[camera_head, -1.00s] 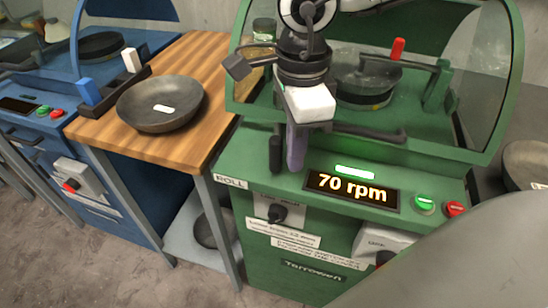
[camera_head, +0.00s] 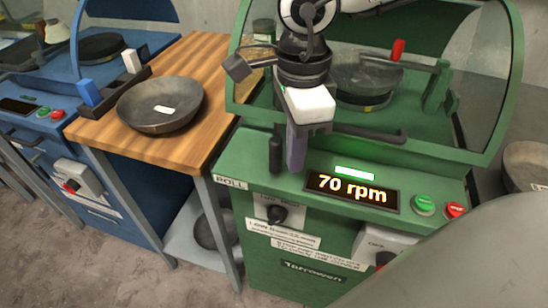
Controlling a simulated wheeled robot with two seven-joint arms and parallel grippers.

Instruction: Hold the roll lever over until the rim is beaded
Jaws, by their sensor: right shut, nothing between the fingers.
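My right gripper (camera_head: 296,152) is shut, its fingers pointing down at the front ledge of the green spinning machine (camera_head: 400,270). A dark upright lever (camera_head: 275,154) stands just left of the fingers, near the ROLL label; I cannot tell whether they touch. Behind the clear guard, a grey metal bowl (camera_head: 362,80) sits on a dark chuck with a yellow mark. Its rim detail is too small to tell. The display (camera_head: 352,189) reads 70 rpm, with a lit green-white bar above it. My left gripper is not in view.
A dark bowl (camera_head: 160,106) with a white label lies on the wooden bench (camera_head: 190,62) to the left. A blue machine (camera_head: 100,180) stands beyond it. Green (camera_head: 424,205) and red (camera_head: 454,210) buttons sit right of the display. A red-tipped handle (camera_head: 397,49) rises behind the guard.

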